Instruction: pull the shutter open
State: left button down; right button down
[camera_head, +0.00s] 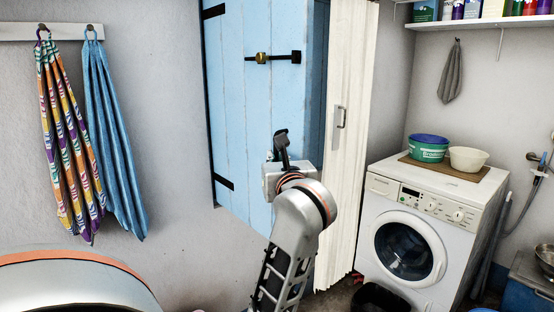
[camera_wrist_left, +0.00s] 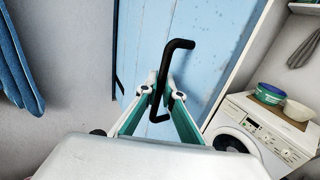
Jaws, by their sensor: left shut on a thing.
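The shutter (camera_head: 235,110) is made of light-blue planks with black hinge straps on its left edge. In the left wrist view the shutter (camera_wrist_left: 215,35) fills the upper middle. Its black bar handle (camera_head: 281,140) stands out low on the right half, and it also shows in the left wrist view (camera_wrist_left: 170,62). My left gripper (camera_wrist_left: 163,93) is shut on the handle, with one finger on each side of the bar. In the head view my wrist hides most of the fingers. My right gripper is out of view.
A black bolt (camera_head: 272,57) crosses the upper shutter. A cream panel with a metal handle (camera_head: 341,117) stands close on the right, then a washing machine (camera_head: 405,245) with tubs on top. Towels (camera_head: 115,140) hang on the left wall. Bare wall (camera_head: 165,120) lies between towels and shutter.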

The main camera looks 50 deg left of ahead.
pick_arm(q)
jog(key=shift+s, duration=0.1)
dwell(0.4)
jog(key=c, duration=2.2)
grip_release()
jog(key=v, duration=1.2)
